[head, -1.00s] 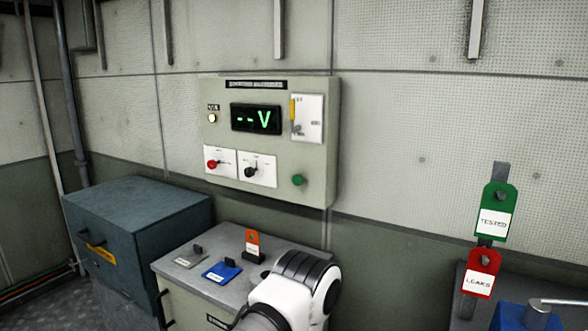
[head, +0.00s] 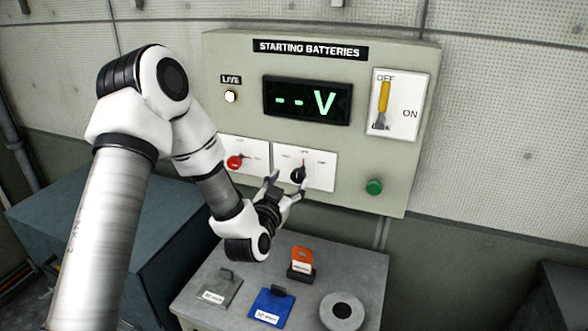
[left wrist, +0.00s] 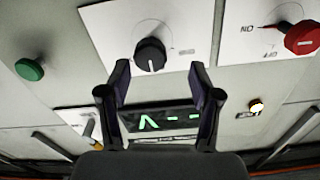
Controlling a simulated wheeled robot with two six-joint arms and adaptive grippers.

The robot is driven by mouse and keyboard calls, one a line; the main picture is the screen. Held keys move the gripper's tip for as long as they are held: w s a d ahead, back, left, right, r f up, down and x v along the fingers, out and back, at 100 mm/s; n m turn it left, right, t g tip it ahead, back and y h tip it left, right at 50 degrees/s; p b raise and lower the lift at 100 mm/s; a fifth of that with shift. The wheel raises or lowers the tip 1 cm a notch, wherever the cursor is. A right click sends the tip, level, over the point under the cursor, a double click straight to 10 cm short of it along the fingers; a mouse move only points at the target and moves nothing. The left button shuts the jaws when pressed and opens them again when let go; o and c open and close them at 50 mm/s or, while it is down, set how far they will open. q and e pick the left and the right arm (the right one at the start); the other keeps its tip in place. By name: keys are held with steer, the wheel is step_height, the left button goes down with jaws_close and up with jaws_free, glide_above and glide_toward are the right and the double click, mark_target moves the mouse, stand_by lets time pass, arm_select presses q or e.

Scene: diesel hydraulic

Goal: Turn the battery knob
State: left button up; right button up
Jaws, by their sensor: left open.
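The black knob (head: 298,175) sits on a white plate on the grey panel marked STARTING BATTERIES. A red knob (head: 235,162) is on the plate to its left. My left gripper (head: 284,187) is open and empty, just in front of the black knob's plate and slightly below the knob. In the left wrist view, which is upside down, the black knob (left wrist: 150,55) shows its white pointer line just beyond the open fingertips (left wrist: 160,75), apart from them. The red knob (left wrist: 302,37) is at the upper right there. My right gripper is not in view.
The panel carries a display (head: 307,101) reading "--V", a lit LIVE lamp (head: 230,97), a yellow-handled lever (head: 384,97) and a green button (head: 374,187). Below is a grey cabinet top (head: 350,272) with a blue tag (head: 271,306) and an orange tag (head: 303,258).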

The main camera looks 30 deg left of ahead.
mark_target(297, 177)
arm_select(q)
steer(key=w, duration=0.5)
steer(key=shift+d+f+p, duration=0.3)
steer(key=shift+a, duration=0.15)
steer(key=shift+s+a, duration=0.2)
steer(key=shift+s, duration=0.1)
steer(key=shift+s+a+r, duration=0.1)
steer(key=shift+s, duration=0.15)
steer(key=c, duration=0.9)
steer(key=shift+d+r, duration=0.1)
steer(key=shift+d, duration=0.15)
steer(key=shift+c, duration=1.2)
steer(key=shift+a, duration=0.1)
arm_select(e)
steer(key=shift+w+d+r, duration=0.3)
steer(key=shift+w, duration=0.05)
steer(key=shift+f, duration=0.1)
